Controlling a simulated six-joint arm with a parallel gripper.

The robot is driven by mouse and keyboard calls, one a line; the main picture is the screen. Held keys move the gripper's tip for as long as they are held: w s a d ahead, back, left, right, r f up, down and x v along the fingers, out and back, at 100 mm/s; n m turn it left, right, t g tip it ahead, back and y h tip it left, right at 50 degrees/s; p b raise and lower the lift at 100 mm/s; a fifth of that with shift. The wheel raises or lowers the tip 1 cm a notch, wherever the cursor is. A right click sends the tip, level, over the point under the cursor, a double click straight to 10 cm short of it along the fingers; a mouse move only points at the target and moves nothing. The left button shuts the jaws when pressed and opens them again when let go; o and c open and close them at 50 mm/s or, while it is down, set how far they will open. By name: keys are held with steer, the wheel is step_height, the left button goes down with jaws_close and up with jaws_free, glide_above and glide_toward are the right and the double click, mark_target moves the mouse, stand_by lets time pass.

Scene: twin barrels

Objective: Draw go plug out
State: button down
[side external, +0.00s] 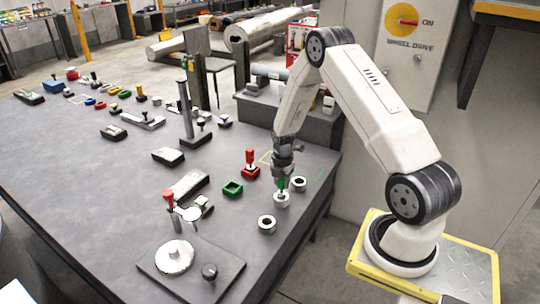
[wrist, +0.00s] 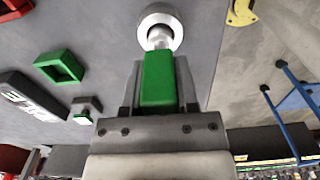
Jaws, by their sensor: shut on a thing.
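The go plug has a green handle (wrist: 158,80) and a pale metal end. My gripper (side external: 281,180) is shut on the green handle, which also shows between the fingers in the side view (side external: 281,187). Below it a pale metal ring (side external: 281,201) stands on the table. In the wrist view the plug's metal end meets the bore of this ring (wrist: 173,20). How deep it sits in the bore is hidden.
An empty green square holder (side external: 232,189) lies left of the ring, with a red-handled plug (side external: 250,158) in a red holder behind it. Two more rings stand close by, one in front (side external: 267,224) and one behind right (side external: 299,183). A plate with a round disc (side external: 174,257) is nearer the front.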

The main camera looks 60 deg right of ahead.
steer(key=shift+r, duration=5)
steer(key=shift+a, duration=0.1)
steer(key=a+r+m, duration=0.3)
steer(key=a+m, duration=0.5)
steer(key=a, duration=0.4)
steer(key=w+a+r+m, duration=0.1)
steer(key=a+r+m, duration=0.2)
steer(key=a+m, duration=0.6)
steer(key=shift+a+r+m, duration=0.15)
steer(key=shift+a+m, duration=0.15)
steer(key=shift+a, duration=1.1)
steer(key=shift+w, duration=0.1)
